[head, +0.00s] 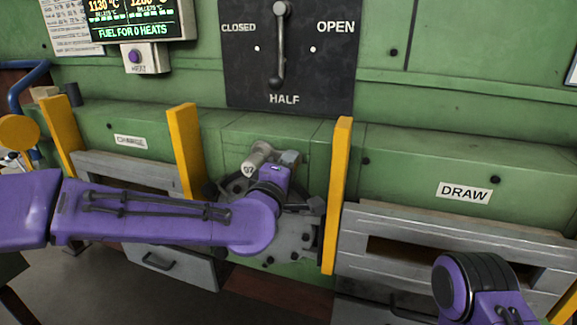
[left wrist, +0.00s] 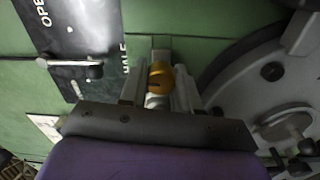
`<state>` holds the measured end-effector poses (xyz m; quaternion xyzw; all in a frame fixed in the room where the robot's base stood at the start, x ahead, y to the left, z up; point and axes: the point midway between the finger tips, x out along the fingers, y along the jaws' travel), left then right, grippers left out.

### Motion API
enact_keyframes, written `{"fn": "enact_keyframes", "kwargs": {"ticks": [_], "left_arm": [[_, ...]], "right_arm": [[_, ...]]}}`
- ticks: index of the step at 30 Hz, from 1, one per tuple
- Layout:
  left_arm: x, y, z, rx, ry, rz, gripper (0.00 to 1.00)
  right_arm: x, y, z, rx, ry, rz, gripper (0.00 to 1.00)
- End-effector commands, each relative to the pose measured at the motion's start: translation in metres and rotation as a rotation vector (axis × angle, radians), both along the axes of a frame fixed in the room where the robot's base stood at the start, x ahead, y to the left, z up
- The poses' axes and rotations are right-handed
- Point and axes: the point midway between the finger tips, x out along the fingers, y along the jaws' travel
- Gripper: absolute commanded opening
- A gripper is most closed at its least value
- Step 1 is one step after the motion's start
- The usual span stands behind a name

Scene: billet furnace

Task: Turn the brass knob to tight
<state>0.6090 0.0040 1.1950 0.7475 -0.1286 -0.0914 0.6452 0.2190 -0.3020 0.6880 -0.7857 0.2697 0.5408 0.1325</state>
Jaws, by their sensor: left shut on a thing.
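The brass knob (left wrist: 160,76) shows in the left wrist view as a yellow, rounded piece with a dark mark across it. My left gripper (left wrist: 159,88) is shut on it, with one grey finger on each side. In the head view my left gripper (head: 284,165) is at the round grey fitting (head: 292,240) on the green furnace wall, between two yellow posts. There my own gripper and wrist largely hide the knob. I cannot read any tight mark. My right arm shows at the lower right of the head view, but its gripper is out of frame.
Yellow posts (head: 338,195) (head: 187,150) flank the fitting. A black lever panel (head: 330,75) is above. The DRAW door (head: 440,240) is to the right.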

Motion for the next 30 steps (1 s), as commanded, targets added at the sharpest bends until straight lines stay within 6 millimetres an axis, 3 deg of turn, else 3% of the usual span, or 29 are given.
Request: {"fn": "enact_keyframes", "kwargs": {"ticks": [15, 16, 18, 26, 30], "left_arm": [[-0.001, -0.001, -0.001, 0.022, -0.005, -0.004, 0.01], [-0.001, -0.001, -0.001, 0.022, -0.004, -0.004, 0.35], [-0.001, -0.001, -0.001, 0.022, -0.005, -0.003, 0.56], [-0.001, 0.000, -0.001, 0.019, -0.006, -0.001, 0.56], [-0.012, 0.003, -0.002, 0.018, -0.008, -0.002, 0.56]], "right_arm": [[0.000, 0.000, 0.000, 0.000, 0.000, 0.000, 0.43], [0.000, 0.000, 0.000, 0.000, 0.000, 0.000, 0.43], [0.000, 0.000, 0.000, 0.000, 0.000, 0.000, 0.43], [0.000, 0.000, 0.000, 0.000, 0.000, 0.000, 0.43], [0.000, 0.000, -0.006, 0.000, 0.000, 0.000, 0.43]]}}
